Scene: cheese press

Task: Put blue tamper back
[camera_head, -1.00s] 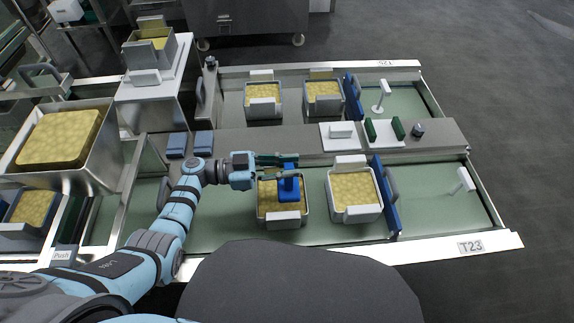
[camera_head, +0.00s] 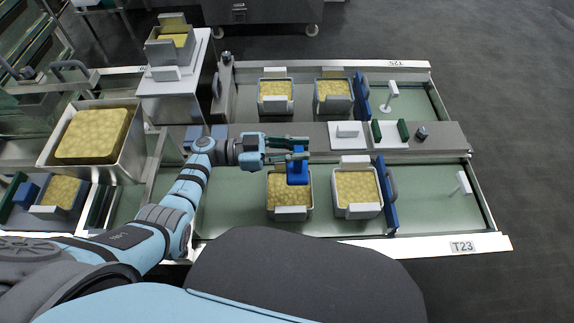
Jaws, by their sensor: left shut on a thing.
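The blue tamper (camera_head: 297,171) is held upright in my left gripper (camera_head: 298,149), which is shut on its upper part. It hangs over the back part of a metal box of yellow curd (camera_head: 283,189) in the front lane. The gap between the tamper's base and the curd cannot be told clearly. My right gripper is not in view.
A second curd box (camera_head: 357,191) stands to the right, beside a blue upright plate (camera_head: 387,196). A large curd tray (camera_head: 93,136) is at left.

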